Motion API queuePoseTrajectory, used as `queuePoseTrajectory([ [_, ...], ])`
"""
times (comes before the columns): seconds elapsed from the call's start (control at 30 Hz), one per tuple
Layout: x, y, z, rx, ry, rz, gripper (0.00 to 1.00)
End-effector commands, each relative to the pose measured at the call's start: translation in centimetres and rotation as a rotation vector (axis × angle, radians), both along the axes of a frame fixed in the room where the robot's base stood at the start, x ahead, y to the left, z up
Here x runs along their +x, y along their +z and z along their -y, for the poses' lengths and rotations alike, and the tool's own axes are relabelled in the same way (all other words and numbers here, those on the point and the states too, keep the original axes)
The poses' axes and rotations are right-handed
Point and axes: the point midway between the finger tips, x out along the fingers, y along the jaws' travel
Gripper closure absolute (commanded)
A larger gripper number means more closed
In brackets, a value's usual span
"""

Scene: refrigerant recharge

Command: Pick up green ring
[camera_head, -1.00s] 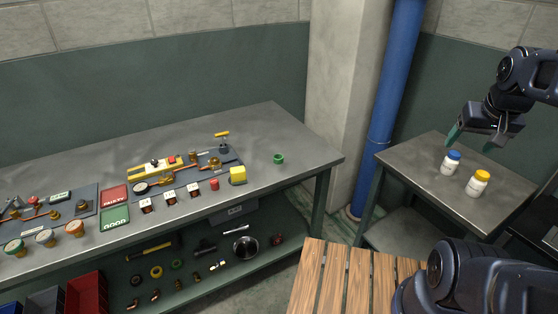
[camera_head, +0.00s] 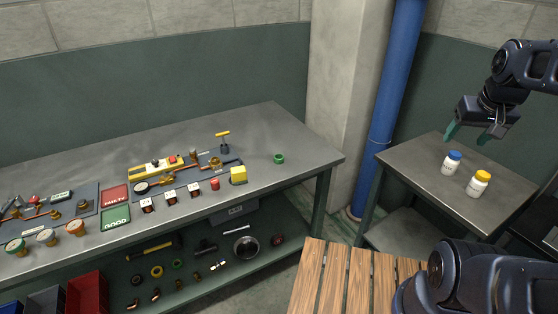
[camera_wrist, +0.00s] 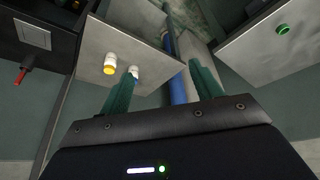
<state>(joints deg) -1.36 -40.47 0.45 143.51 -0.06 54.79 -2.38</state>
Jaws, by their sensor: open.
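The green ring (camera_head: 279,158) lies on the grey workbench top near its right end, with clear surface around it. It also shows in the wrist view (camera_wrist: 283,29), at the upper right, beyond my fingers. My gripper (camera_head: 469,136) is open and empty, its two green fingers spread apart above the small side table at the right. The gripper is well to the right of the ring and apart from it. The fingers also show in the wrist view (camera_wrist: 163,88).
A blue-capped bottle (camera_head: 451,163) and a yellow-capped bottle (camera_head: 478,183) stand on the side table (camera_head: 420,165) below my gripper. A blue pipe (camera_head: 388,110) and a pillar stand between the tables.

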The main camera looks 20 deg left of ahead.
Motion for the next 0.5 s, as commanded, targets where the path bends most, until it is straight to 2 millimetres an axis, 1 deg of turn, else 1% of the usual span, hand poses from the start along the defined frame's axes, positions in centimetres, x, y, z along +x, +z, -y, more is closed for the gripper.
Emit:
queuePoseTrajectory([
  [0.03,1.1,0.2,-0.5,-0.011,0.037,-0.012,0.36],
  [0.27,6.3,1.3,-3.8,-0.069,0.240,-0.053,0.36],
  [0.5,11.7,1.4,-8.2,-0.126,0.454,-0.090,0.36],
])
